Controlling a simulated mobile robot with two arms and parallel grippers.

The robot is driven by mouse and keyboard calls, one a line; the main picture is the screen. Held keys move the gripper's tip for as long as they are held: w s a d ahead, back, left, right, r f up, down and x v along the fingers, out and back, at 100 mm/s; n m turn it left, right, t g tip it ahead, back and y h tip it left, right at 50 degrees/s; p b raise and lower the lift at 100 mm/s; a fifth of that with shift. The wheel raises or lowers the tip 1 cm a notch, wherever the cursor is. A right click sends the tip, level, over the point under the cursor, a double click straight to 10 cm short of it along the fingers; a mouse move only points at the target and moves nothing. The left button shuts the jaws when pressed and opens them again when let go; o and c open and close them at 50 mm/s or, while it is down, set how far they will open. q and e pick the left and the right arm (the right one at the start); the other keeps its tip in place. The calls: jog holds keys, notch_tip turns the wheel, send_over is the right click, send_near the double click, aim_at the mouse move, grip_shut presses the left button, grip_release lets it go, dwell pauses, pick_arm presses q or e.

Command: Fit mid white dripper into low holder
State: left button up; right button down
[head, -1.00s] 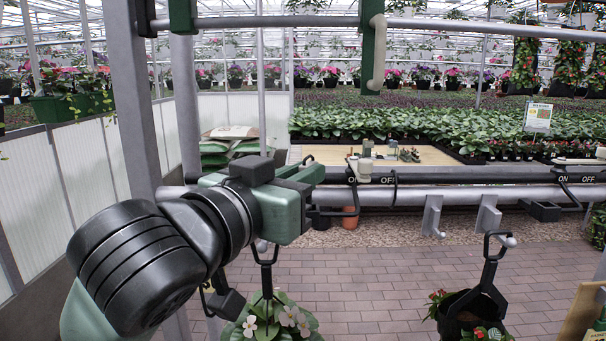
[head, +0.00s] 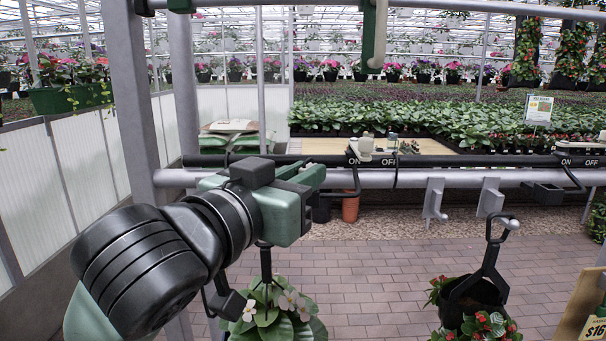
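My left gripper (head: 308,178) is at the end of the arm from the left, turned away from me; its fingers are mostly hidden, and I see nothing in it. A pale curved piece (head: 379,40), possibly the white dripper, sits against a green upright post at the top middle, above and right of the gripper and apart from it. Smaller white fittings stand by the ON/OFF marks, one at the middle (head: 363,147). Grey brackets (head: 435,201) (head: 490,198) hang on the low rail; I cannot tell which part is the low holder. My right gripper is out of view.
A grey rail (head: 400,178) crosses in front of the bench. A white-flowered basket (head: 268,322) hangs below my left gripper. Another basket (head: 478,300) hangs lower right by its black handle. A grey pillar (head: 135,100) rises at left. The brick floor (head: 375,275) between the baskets is clear.

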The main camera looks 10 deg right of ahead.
pick_arm(q)
jog(key=o, duration=0.3)
jog(key=b+v, duration=0.1)
jog(key=v, duration=0.6)
jog(key=shift+s+a+b, duration=0.25)
jog(key=shift+a+b, duration=0.05)
jog(key=shift+b, duration=0.05)
jog(key=shift+f, duration=0.1)
